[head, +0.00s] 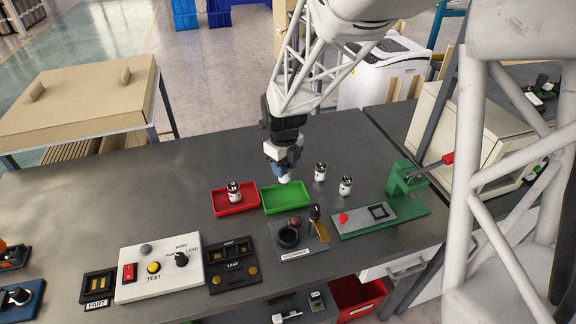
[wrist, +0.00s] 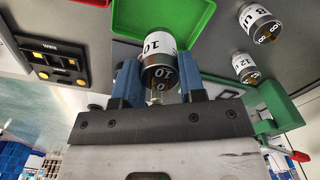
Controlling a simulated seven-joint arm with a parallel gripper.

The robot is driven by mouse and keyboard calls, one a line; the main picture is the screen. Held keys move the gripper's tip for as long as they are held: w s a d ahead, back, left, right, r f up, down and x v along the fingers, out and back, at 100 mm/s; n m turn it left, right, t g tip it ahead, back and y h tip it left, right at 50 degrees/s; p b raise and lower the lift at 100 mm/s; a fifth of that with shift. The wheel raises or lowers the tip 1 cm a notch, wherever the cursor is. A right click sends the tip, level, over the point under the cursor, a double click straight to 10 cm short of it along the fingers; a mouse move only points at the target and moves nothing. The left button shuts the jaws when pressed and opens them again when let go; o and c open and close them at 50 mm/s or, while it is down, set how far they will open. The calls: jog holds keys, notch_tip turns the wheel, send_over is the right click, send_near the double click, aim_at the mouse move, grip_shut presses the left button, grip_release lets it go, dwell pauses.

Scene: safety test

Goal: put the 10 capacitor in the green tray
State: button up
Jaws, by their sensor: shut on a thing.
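My gripper (head: 284,170) hangs above the back part of the green tray in the head view. In the wrist view its blue fingers (wrist: 158,80) are shut on the 10 capacitor (wrist: 160,45), a silver can with a white label reading 10. In the head view only a small pale part of that capacitor (head: 285,180) shows below the fingers. The green tray (head: 288,209) looks empty where visible. It also shows in the wrist view (wrist: 207,22), just beyond the held capacitor.
A red tray (head: 220,211) holding a capacitor (head: 234,192) stands left of the green tray. Two more capacitors (head: 320,171) (head: 346,186) stand to the right. A green press (head: 405,180), a soldering stand (head: 290,238) and a white test box (head: 160,268) stand around.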

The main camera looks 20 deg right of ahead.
aim_at(284, 183)
jog(key=shift+f, duration=0.15)
jog(key=shift+f, duration=2.55)
jog(key=shift+f, duration=0.95)
dwell(1.3)
jog(key=o, duration=1)
jog(key=shift+r, duration=0.1)
jog(key=shift+r, duration=3.4)
